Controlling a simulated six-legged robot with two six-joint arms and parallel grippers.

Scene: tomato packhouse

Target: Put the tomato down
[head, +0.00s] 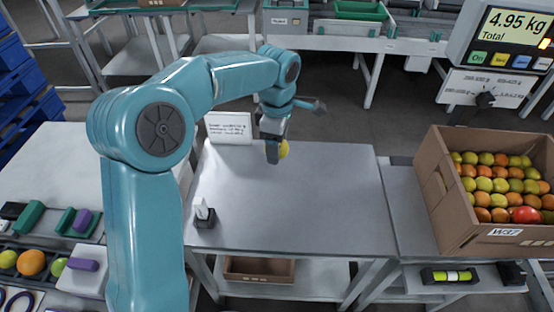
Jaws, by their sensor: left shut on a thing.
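My left gripper (277,150) is shut on a yellow tomato (283,149). The gripper's finger hides part of the tomato. It is over the back part of the grey table (300,210); I cannot tell whether the tomato touches the top or hangs above it. My right gripper is not in view. A cardboard box (441,205) marked W37 stands at the right, filled with rows of green, yellow, orange and red tomatoes (500,185).
A white sign (229,127) stands at the table's back left. A small dark holder (204,217) sits at its left edge. A scale display (508,40) reads 4.95 kg at upper right. A spirit level (447,276) lies below the box. The middle of the table is clear.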

